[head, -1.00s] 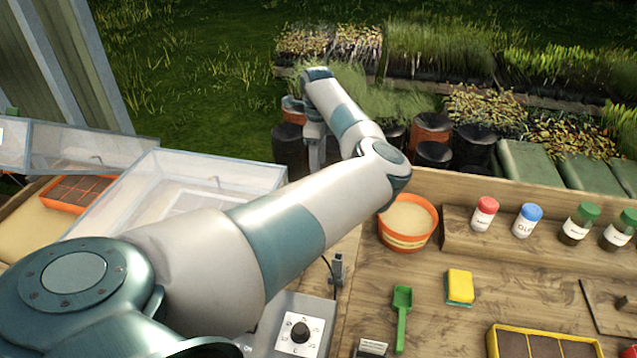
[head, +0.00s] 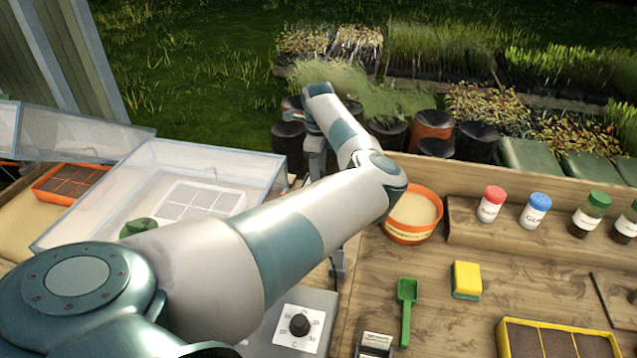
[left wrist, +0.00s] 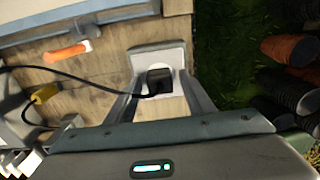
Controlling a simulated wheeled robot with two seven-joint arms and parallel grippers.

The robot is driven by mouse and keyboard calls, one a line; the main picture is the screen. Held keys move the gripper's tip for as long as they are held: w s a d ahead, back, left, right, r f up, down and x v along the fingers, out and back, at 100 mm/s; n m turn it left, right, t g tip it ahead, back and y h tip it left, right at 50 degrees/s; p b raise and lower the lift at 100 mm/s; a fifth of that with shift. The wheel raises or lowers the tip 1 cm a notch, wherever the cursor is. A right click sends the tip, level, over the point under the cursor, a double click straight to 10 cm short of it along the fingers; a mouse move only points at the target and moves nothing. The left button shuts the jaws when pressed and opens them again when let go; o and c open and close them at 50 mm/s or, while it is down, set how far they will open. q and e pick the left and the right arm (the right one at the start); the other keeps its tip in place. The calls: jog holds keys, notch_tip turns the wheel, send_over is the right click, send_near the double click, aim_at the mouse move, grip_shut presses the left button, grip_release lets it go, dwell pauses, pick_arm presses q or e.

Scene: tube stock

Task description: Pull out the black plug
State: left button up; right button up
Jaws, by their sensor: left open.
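The black plug (left wrist: 158,81) sits in a pale socket plate (left wrist: 150,55) on the wood in the left wrist view, with a black cable running off to the left. My left gripper (left wrist: 160,98) is open, with one finger on each side of the plug. I cannot tell whether the fingers touch it. In the head view my left gripper (head: 315,158) is small and partly hidden at the far end of the arm, and the plug is hidden. My right gripper is not in view.
A clear propagator box (head: 260,170) stands left of the arm, and an orange pot (head: 411,236) stands close on its right. A grey box with a dial (head: 299,325) lies below the arm. Bottles, a yellow sponge (head: 466,279) and a green scoop (head: 406,310) are further right.

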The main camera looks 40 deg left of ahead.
pick_arm(q)
jog(key=shift+b, duration=0.95)
dwell(1.3)
jog(key=shift+c, duration=0.2)
grip_shut()
jog(key=shift+r, duration=0.3)
jog(key=shift+r+p, duration=0.3)
jog(key=shift+r, duration=2.35)
